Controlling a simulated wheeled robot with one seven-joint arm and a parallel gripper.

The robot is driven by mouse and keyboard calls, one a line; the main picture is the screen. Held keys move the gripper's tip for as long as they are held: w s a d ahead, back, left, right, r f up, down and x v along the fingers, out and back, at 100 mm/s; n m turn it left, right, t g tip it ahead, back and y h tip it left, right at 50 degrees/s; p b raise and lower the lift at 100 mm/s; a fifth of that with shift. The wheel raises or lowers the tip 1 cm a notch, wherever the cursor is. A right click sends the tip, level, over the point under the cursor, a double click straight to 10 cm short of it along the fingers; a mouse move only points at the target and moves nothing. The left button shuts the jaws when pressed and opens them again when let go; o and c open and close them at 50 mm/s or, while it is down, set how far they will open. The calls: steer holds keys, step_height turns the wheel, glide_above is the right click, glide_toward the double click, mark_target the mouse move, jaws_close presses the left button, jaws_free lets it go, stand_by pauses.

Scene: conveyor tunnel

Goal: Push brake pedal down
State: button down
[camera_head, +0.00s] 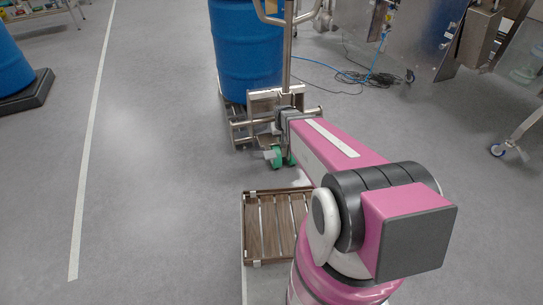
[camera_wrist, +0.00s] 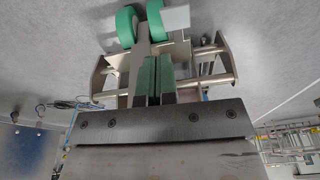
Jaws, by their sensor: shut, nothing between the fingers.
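A metal drum trolley (camera_head: 275,103) with green caster wheels (camera_head: 276,157) stands ahead of me. In the wrist view, the green wheels (camera_wrist: 126,26) are at the top. A small pale plate (camera_wrist: 176,18) sits beside one wheel; it may be the brake pedal, but I cannot tell for sure. My gripper (camera_wrist: 152,62) is shut and empty, its green finger pads together. It points at the trolley's metal bracket just below the wheels in that view. Whether the fingers touch it is unclear. In the head view, my arm hides the fingertips.
A low slatted wooden platform (camera_head: 275,225) lies on the floor in front of me. Blue and black cables (camera_head: 365,78) lie at the back right.

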glide_above(271, 157)
steer(key=s, duration=0.3)
steer(key=s+x, duration=0.1)
steer(key=x, duration=0.5)
steer(key=shift+n+t, duration=0.3)
steer(key=shift+t, duration=0.2)
steer(key=x, duration=0.4)
steer(key=s+x, duration=0.1)
steer(key=x, duration=0.4)
steer(key=d+x, duration=0.1)
steer(key=x, duration=0.3)
steer(key=shift+s+f, duration=0.2)
steer(key=shift+f, duration=0.7)
